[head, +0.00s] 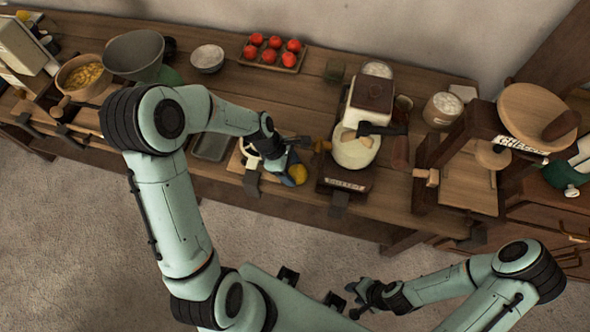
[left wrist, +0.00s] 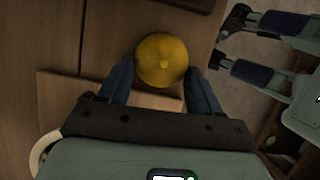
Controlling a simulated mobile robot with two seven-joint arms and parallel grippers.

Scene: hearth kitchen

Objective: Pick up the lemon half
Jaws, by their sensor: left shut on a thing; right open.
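The lemon half (head: 298,173) is yellow and sits at the tips of my left gripper (head: 290,172), near the front edge of the counter. In the left wrist view the lemon half (left wrist: 161,60) shows its rounded side with a small nub, between the two blue fingers of the left gripper (left wrist: 160,78). The left gripper is shut on it. I cannot tell whether it is clear of the wooden board (left wrist: 70,100) beneath. My right gripper (head: 362,299) is open and empty, in front of the counter and over the floor.
A white mixer-like machine (head: 357,148) on a dark base stands just right of the left gripper. A grey tray (head: 212,147) lies to its left. A tray of red tomatoes (head: 271,51) and a white bowl (head: 207,58) stand at the back. The floor in front is clear.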

